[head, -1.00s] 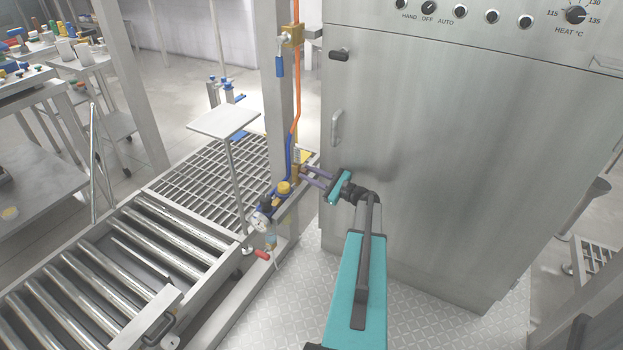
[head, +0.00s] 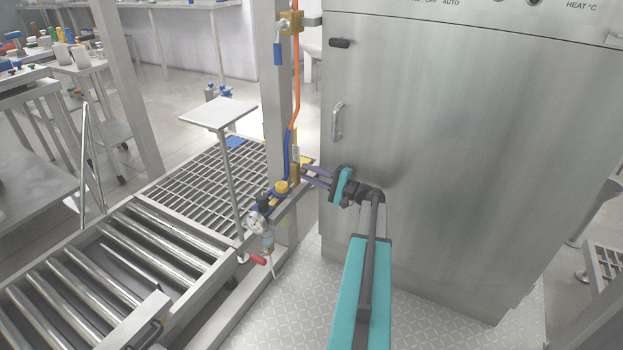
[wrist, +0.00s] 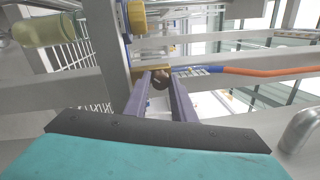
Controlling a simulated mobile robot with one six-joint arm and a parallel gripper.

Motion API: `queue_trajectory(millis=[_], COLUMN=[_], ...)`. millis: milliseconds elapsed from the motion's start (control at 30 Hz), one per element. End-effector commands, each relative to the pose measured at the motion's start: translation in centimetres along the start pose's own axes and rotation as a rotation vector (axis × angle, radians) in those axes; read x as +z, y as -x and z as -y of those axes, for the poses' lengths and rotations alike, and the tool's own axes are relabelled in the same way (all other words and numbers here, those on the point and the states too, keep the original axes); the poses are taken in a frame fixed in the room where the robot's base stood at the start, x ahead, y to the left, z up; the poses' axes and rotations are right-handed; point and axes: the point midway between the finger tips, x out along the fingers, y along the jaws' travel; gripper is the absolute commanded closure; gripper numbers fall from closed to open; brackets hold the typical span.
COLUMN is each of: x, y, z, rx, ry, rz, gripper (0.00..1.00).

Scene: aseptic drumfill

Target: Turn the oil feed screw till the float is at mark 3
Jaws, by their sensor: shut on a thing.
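My gripper (head: 306,176) reaches left from the cabinet side to the small valve group on the post. In the wrist view its two purple fingers (wrist: 160,82) are shut on a small dark round screw head (wrist: 160,77) at the end of a brass body (wrist: 143,69). In the head view the brass body (head: 295,173) stands upright with a clear sight tube (head: 295,153) above it. The screw itself is hidden by the fingertips there. The float and the mark numbers are too small to read.
A yellow knob (head: 281,187) and a pressure gauge (head: 256,222) sit just left of my gripper. A blue-handled valve (head: 290,24) and an orange hose (head: 296,90) run up the post. The steel cabinet (head: 440,150) stands close on the right. A roller conveyor (head: 110,270) lies lower left.

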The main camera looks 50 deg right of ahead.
Motion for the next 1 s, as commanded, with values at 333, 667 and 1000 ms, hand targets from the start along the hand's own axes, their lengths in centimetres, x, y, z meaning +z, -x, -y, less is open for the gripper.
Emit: queue_trajectory(millis=[333, 667, 1000], x=[-0.54, -0.50, -0.42], y=[0.31, 0.29, 0.22], z=[-0.10, 0.07, 0.09], rx=[0.004, 0.004, 0.003], ry=[0.174, 0.202, 0.201], rz=[0.002, 0.005, 0.007], gripper=[0.99, 0.99, 0.58])
